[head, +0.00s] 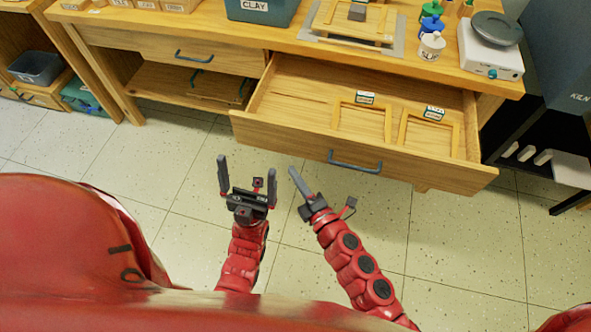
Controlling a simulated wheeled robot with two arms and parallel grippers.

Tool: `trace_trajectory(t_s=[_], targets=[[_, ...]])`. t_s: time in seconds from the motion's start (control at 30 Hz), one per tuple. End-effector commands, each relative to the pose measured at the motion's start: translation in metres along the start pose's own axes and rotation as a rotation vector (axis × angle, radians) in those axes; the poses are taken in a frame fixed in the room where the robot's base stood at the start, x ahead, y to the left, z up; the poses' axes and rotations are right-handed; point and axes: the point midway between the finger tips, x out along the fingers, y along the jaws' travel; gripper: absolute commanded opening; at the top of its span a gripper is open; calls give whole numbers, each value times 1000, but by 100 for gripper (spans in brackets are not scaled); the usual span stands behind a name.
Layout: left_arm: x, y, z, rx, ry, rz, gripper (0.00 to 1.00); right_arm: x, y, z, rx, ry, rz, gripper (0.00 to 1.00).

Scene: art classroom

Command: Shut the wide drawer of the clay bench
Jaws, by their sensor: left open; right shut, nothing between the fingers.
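The wide drawer (290,133) of the clay bench (325,52) is pulled out toward me, on the bench's right side. Its front carries a dark blue handle (354,162). Two wooden frames and two small labelled boxes (365,98) lie inside it. My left gripper (247,170) is open and empty, in front of the drawer's left end and apart from it. My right gripper (292,170) is shut and empty, close beside the left one, left of the handle and not visibly touching the drawer.
A narrower drawer (155,44) at the bench's left is closed. A clay tub (262,10), a board, paint bottles (431,45) and a scale (491,48) stand on top. A dark kiln (555,75) stands at the right. The tiled floor (150,185) before the bench is clear.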

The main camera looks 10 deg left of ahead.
Motion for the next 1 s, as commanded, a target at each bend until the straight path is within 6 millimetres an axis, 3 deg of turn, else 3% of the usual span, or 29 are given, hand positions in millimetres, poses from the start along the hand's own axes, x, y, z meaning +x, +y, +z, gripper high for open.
trace_trajectory(t_s=[0.2, 0.4, 0.63, 1.0], targets=[[6, 0, -1, 0, 0, 0, 100, 48, 5, -1, 3, 2, 7, 0], [7, 0, -1, 0, 0, 0, 100, 83, 3, 6, 2, -2, 4, 0], [8, 0, -1, 0, 0, 0, 100, 101, 2, 24, 4, 1, 4, 0], [8, 0, -1, 0, 0, 0, 100, 104, 2, 28, 5, 2, 4, 0]])
